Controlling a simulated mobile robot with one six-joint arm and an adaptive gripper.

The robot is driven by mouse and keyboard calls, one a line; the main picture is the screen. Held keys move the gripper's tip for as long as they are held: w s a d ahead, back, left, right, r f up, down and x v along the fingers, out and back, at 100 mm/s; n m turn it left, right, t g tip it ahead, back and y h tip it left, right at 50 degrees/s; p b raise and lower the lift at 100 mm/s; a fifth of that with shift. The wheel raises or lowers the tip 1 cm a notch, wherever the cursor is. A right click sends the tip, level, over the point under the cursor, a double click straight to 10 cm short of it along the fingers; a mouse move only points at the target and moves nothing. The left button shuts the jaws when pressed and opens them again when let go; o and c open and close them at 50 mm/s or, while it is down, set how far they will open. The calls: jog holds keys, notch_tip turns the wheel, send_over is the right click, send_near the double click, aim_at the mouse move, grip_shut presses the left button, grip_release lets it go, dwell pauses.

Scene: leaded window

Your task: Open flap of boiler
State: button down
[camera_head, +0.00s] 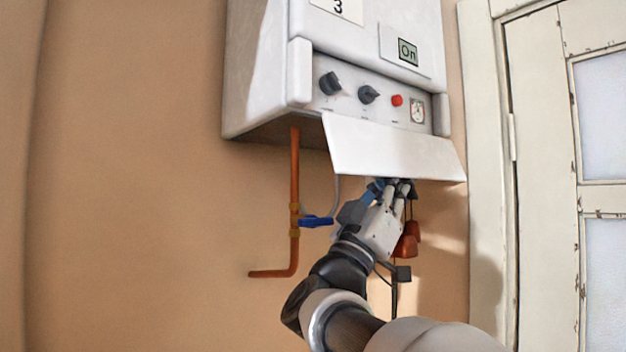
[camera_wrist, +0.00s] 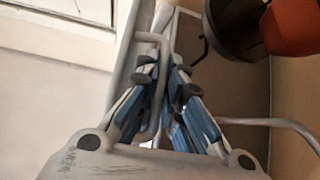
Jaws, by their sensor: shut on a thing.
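The white boiler (camera_head: 350,35) hangs on the wall in the head view. Its flap (camera_head: 395,148) is tilted down and outward below the control panel, so the knobs are exposed. My gripper (camera_head: 392,184) is at the flap's lower edge, from below. In the wrist view my gripper (camera_wrist: 164,80) has its blue-padded fingers closed around a light grey loop-shaped handle (camera_wrist: 150,37) at the flap's edge. The flap hides part of the fingertips in the head view.
The panel carries two dark knobs (camera_head: 368,95), a red button (camera_head: 397,100) and a gauge (camera_head: 417,110). A copper pipe (camera_head: 294,200) with a blue valve lever (camera_head: 316,221) is left of my arm. Red-orange parts (camera_head: 405,246) hang right of my gripper. A door (camera_head: 545,150) stands right.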

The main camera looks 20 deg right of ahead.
aim_at(416, 177)
jog(key=s+n+t+y, duration=0.1)
jog(key=n, duration=0.1)
jog(key=s+n+t+y+p, duration=0.1)
jog(key=n+t+y, duration=0.1)
jog(key=n, duration=0.1)
jog(key=s+d+n+t+y+p, duration=0.1)
jog(key=n+t+y, duration=0.1)
jog(key=n, duration=0.1)
jog(key=shift+r, duration=0.35)
jog(key=shift+s+d+n+t, duration=0.2)
jog(key=shift+s+n+t, duration=0.1)
jog(key=shift+s+n, duration=0.15)
jog(key=c, duration=2)
grip_release()
jog(key=shift+f, duration=0.1)
jog(key=v, duration=1.2)
jog(key=shift+s, duration=0.15)
